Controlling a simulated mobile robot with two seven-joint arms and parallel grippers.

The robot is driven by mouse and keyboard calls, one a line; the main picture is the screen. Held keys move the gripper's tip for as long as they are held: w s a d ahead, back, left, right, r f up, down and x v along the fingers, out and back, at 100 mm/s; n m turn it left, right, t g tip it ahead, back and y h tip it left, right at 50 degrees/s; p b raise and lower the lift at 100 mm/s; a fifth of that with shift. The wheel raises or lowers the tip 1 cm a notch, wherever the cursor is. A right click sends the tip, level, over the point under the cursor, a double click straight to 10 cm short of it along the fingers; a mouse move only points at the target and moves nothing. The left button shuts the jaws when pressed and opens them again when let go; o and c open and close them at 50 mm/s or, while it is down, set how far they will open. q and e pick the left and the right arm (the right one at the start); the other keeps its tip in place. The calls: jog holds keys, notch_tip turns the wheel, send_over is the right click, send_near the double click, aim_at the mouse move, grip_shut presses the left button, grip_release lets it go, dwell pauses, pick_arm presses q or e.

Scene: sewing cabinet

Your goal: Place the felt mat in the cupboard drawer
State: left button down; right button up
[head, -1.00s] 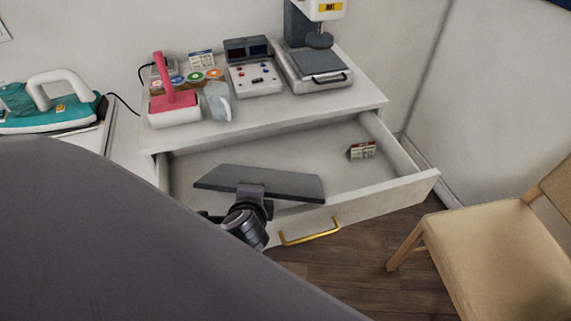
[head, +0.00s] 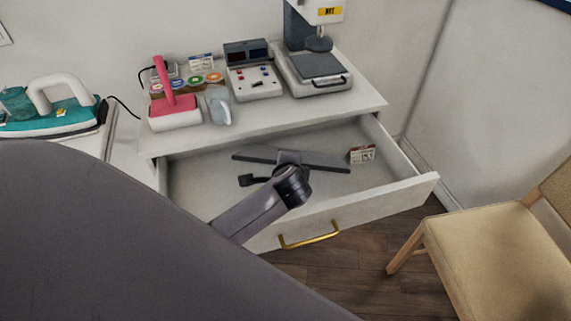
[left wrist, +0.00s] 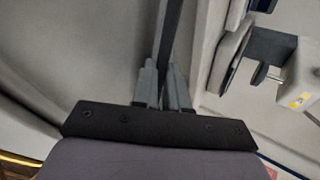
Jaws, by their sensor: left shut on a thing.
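The felt mat (head: 325,166) is a thin dark grey sheet, seen nearly edge-on within the opening of the drawer in the head view. My left gripper (head: 290,161) is shut on the mat near its middle. In the left wrist view the mat (left wrist: 174,38) shows as a dark strip between the two fingertips (left wrist: 164,75). The cupboard drawer (head: 385,199) is pulled open, with a brass handle (head: 309,236) on its front. I cannot tell whether the mat touches the drawer floor. My right gripper is not in view.
A small red and white box (head: 362,154) lies in the drawer's right part, close to the mat's right end. The cupboard top above holds a pink tool (head: 174,111), a control box (head: 254,80) and a press (head: 318,70). A chair (head: 492,245) stands at the right.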

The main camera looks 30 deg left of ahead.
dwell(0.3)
pick_arm(q)
jog(key=c, duration=1.1)
grip_release()
jog(key=shift+c, duration=0.2)
jog(key=p+v, duration=0.1)
jog(key=v, duration=1.1)
